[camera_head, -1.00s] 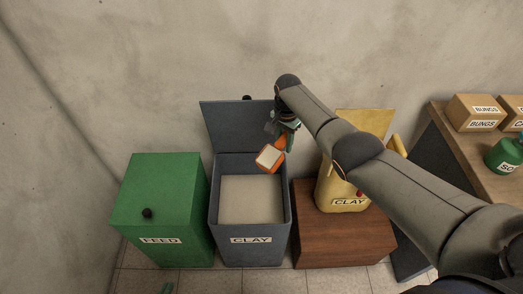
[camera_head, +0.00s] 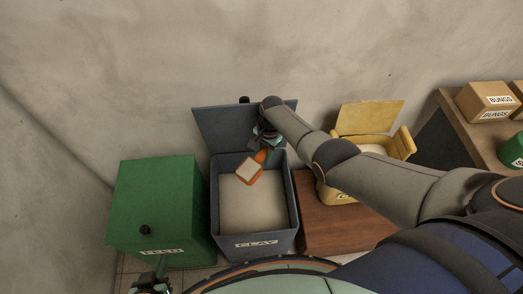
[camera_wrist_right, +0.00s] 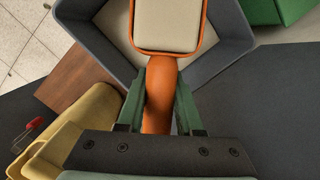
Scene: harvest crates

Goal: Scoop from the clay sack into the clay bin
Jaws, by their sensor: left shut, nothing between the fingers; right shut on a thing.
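The grey clay bin (camera_head: 284,240) stands open with its lid tilted back, and pale material lies inside. The orange scoop (camera_head: 249,171) is above the bin opening, filled with pale material. My right gripper (camera_head: 265,143) is shut on the scoop's orange handle; the right wrist view shows the handle (camera_wrist_right: 159,92) between the green fingers. My left gripper (camera_head: 152,280) is shut and empty at the lower left edge, in front of the green bin.
The closed green feed bin (camera_head: 160,205) stands left of the clay bin. The sack stands on a brown wooden block (camera_head: 325,232). A table at the right holds cardboard boxes (camera_head: 487,101) and a green container (camera_head: 513,150). A wall is close behind.

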